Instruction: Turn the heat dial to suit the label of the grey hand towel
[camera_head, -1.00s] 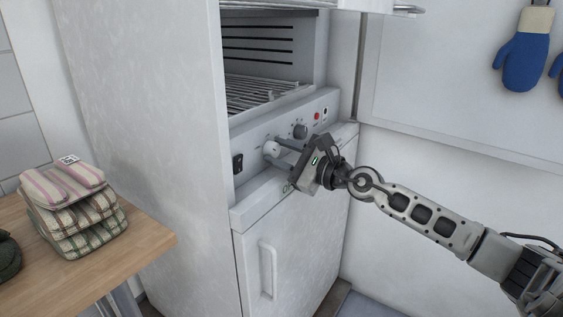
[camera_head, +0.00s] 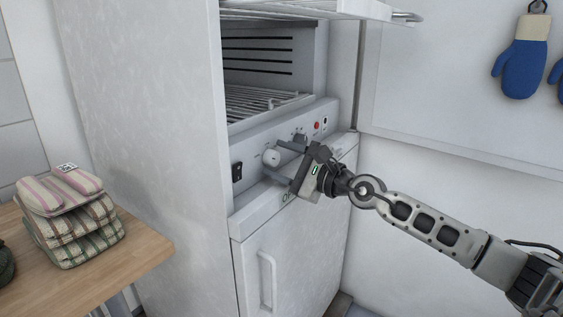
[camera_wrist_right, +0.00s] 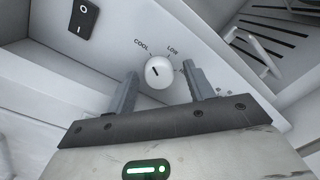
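The white heat dial (camera_head: 271,158) is on the cabinet's sloping panel. In the right wrist view the dial (camera_wrist_right: 158,72) has a short dark mark pointing up and left; COOL and LOW are printed above it, and a further label is partly hidden. My right gripper (camera_head: 277,161) is open at the dial. Its fingertips (camera_wrist_right: 159,85) flank the dial, with gaps visible on both sides. Folded striped cloths (camera_head: 72,215) are stacked on the wooden table, with a small printed tag (camera_head: 67,168) on top, too small to read. I cannot identify a grey hand towel. My left gripper is not visible.
The panel also carries a black rocker switch (camera_head: 237,171), a second knob (camera_head: 299,139) and a red button (camera_head: 317,126). A wire rack (camera_head: 265,103) is inside the open compartment above. A dark item (camera_head: 5,262) sits at the table's left edge. Blue mitts (camera_head: 522,68) hang at right.

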